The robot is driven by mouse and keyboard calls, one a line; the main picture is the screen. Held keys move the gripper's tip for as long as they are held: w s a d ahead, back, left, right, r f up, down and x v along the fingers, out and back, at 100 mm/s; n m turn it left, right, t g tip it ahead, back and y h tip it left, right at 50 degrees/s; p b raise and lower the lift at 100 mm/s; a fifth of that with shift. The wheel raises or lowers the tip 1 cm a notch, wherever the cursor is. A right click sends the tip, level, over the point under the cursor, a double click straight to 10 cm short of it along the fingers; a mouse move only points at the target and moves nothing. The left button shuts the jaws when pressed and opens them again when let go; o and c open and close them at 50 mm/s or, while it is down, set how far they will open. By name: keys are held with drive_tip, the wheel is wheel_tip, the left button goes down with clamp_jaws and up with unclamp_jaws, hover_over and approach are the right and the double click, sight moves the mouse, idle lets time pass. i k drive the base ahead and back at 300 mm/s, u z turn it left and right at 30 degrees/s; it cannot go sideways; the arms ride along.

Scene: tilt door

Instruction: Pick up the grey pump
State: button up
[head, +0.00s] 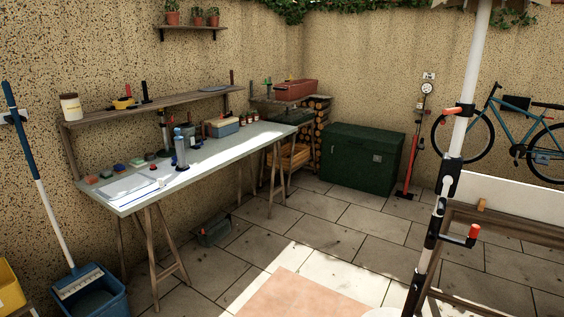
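A grey-blue upright cylinder (181,150) with a blue top stands on the pale worktable, near its middle; it looks like the grey pump, but it is too small to be sure. A dark upright tool (164,132) stands just behind it to the left. A red floor pump (410,158) with a round gauge stands against the back wall, right of the green chest. My gripper is not in view.
The worktable (232,145) on trestles also holds a toolbox (222,127), small bottles and a white tray (127,187). A blue bucket (90,290) stands at lower left. A white pole (471,85) rises at right. The middle floor is clear.

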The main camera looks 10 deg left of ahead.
sight(182, 166)
drive_tip(key=u, duration=0.3)
drive_tip(key=i, duration=0.95)
drive_tip(key=u, duration=0.6)
drive_tip(key=i, duration=0.7)
drive_tip(key=u, duration=0.9)
drive_tip(key=i, duration=0.5)
drive_tip(key=u, duration=0.9)
drive_tip(key=i, duration=1.15)
drive_tip(key=u, duration=0.45)
